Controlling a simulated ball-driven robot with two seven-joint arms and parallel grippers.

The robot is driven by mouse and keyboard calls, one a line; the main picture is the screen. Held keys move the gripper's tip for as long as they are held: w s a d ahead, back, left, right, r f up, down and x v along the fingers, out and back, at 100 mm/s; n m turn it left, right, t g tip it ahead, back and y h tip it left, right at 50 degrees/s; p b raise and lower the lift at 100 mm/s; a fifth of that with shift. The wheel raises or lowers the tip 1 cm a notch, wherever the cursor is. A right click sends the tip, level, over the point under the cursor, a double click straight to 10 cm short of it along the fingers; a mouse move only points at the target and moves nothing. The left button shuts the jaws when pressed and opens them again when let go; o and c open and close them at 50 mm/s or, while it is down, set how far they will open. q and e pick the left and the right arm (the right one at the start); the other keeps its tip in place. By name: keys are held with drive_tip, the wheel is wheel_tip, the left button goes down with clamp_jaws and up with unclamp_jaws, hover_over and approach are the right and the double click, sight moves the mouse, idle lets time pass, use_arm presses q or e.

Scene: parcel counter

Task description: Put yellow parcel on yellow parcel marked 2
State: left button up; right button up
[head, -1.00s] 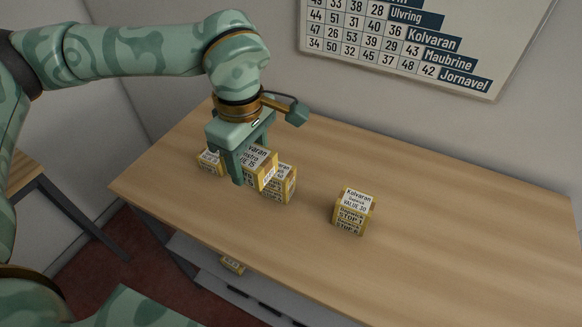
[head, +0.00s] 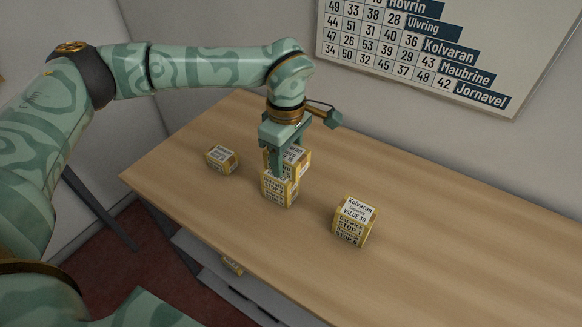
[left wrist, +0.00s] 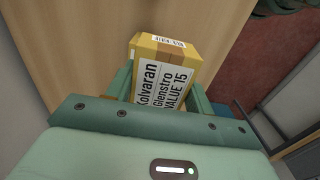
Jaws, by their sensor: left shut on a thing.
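My left gripper (head: 279,158) is shut on a yellow parcel (head: 297,158) with a white label, upright. In the left wrist view the held parcel (left wrist: 163,72) reads "Kolvaran Glenstro VALUE 15". A finger hides part of it in the head view. Another yellow parcel (head: 280,191) with "STOP" print stands on the table, and the held one appears just above and slightly behind it. I cannot tell whether they touch. A third yellow parcel (head: 354,222), labelled "Kolvaran VALUE 30", stands to the right. I cannot make out which one is marked 2. My right gripper is out of view.
A smaller yellow parcel (head: 221,160) lies on the wooden table (head: 450,230) to the left. Another parcel (head: 232,266) shows low beside the table's front edge. A number chart (head: 430,50) hangs on the wall behind. The table's right side is clear.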

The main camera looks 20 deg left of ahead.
sight(291, 157)
use_arm(q)
drive_tip(key=w+f, duration=0.2)
drive_tip(key=f, duration=0.1)
drive_tip(key=shift+w+a+b, duration=0.15)
drive_tip(key=shift+w+b, duration=0.1)
drive_tip(key=shift+b, duration=0.05)
drive_tip(key=shift+w+f, duration=0.1)
drive_tip(key=shift+f, duration=1.5)
drive_tip(key=shift+f+b, duration=0.1)
drive_tip(key=shift+b, duration=0.2)
drive_tip(key=o, duration=1)
drive_tip(key=shift+o, duration=0.2)
wheel_tip(291, 157, up, 12)
drive_tip(key=shift+r+p, duration=0.2)
drive_tip(key=shift+p, duration=0.8)
